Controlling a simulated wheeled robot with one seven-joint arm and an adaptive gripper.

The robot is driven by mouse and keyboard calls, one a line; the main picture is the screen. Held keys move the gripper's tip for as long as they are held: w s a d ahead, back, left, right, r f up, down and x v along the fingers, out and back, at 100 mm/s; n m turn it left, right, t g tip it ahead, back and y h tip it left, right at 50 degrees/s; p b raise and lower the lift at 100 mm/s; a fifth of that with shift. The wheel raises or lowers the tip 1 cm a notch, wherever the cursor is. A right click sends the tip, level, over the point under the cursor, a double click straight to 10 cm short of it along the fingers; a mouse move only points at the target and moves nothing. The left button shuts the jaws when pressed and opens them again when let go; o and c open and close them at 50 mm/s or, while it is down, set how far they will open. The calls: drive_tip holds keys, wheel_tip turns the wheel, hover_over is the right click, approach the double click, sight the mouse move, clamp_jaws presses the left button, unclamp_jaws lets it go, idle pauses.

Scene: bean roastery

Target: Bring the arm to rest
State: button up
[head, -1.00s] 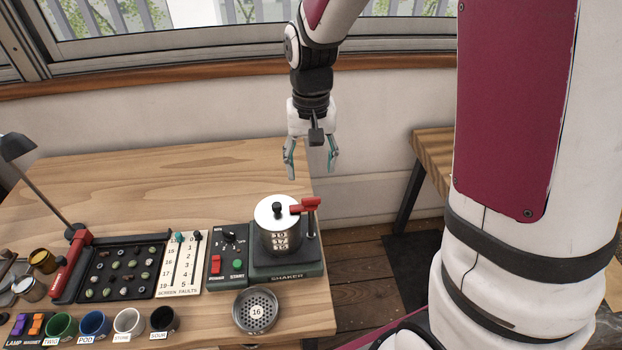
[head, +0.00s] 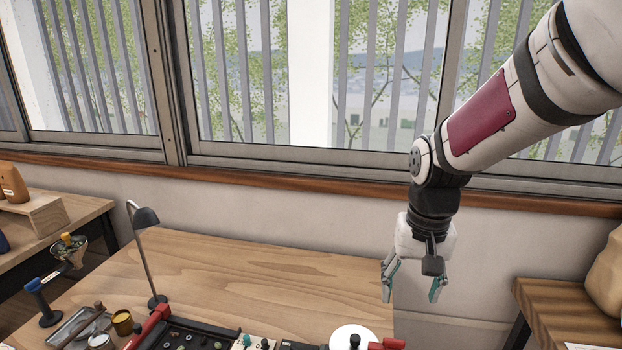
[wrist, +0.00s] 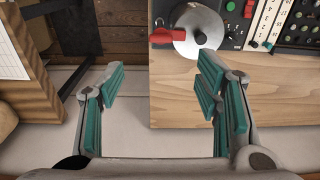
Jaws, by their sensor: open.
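My gripper (head: 411,282) hangs fingers down from my arm, near the back right corner of the wooden table (head: 240,275). Its teal-padded fingers are spread apart with nothing between them. In the wrist view the open gripper (wrist: 163,95) is above the table's edge, with wall and floor showing between the fingers. The shaker's silver lid (head: 352,337) with its red handle is at the bottom of the head view, apart from the gripper. In the wrist view the shaker lid (wrist: 199,32) lies beyond the right finger.
A desk lamp (head: 146,217) stands at the table's left. A black bean tray (head: 190,338) and small jars sit at the front left. A second wooden table (head: 555,300) with a sack stands at the right. Windows line the back wall. The table's middle is bare.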

drive_tip(key=s+r+n+t, duration=0.1)
drive_tip(key=s+r+t, duration=0.1)
drive_tip(key=s+r, duration=0.3)
drive_tip(key=s+r+n+t, duration=0.1)
drive_tip(key=s+r, duration=0.4)
drive_tip(key=s, duration=0.7)
drive_tip(key=shift+r+n+t, duration=0.25)
drive_tip(key=shift+n+t, duration=0.15)
drive_tip(key=shift+t, duration=0.4)
drive_tip(key=shift+a, duration=0.1)
